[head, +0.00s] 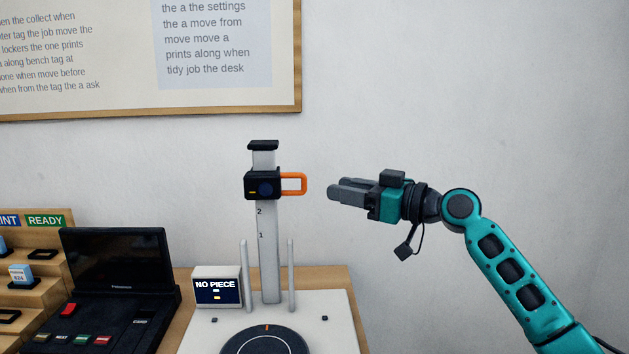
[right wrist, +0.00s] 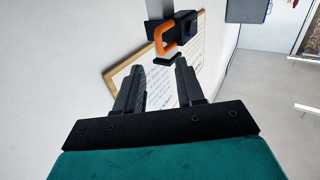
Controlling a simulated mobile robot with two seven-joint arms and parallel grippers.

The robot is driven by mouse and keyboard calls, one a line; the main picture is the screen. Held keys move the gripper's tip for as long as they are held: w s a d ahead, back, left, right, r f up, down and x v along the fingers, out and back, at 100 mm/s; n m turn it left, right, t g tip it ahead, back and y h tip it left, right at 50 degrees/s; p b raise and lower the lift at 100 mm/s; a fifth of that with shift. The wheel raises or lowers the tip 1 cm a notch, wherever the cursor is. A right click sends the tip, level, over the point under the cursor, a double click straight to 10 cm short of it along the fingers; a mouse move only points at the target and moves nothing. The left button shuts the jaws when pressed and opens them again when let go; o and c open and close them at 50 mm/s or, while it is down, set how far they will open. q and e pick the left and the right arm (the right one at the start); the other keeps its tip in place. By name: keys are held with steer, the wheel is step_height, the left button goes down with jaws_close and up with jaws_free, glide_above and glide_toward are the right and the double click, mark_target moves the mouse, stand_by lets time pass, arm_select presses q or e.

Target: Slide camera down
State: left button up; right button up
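The camera (head: 262,185) is a black block on an upright grey post (head: 268,255) marked 1 and 2. It sits above the 2 mark, near the black cap at the post's top. An orange loop handle (head: 304,184) sticks out to its right. My right gripper (head: 335,191) is to the right of the handle, apart from it, with its fingers pointing at it. In the right wrist view the two fingers (right wrist: 163,72) are spread with nothing between them, and the orange handle (right wrist: 166,36) shows beyond their tips. My left gripper is not in view.
The post rises from a white base with a dark round turntable (head: 267,342) and two thin rods. A small screen (head: 217,288) reads "NO PIECE". A black console (head: 115,265) and a wooden stepped rack (head: 35,270) stand at left. Free air surrounds my right gripper.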

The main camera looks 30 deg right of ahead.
mark_target(277, 181)
steer(key=x, duration=0.7)
steer(key=shift+p, duration=0.45)
steer(key=shift+c, duration=0.3)
jaws_close()
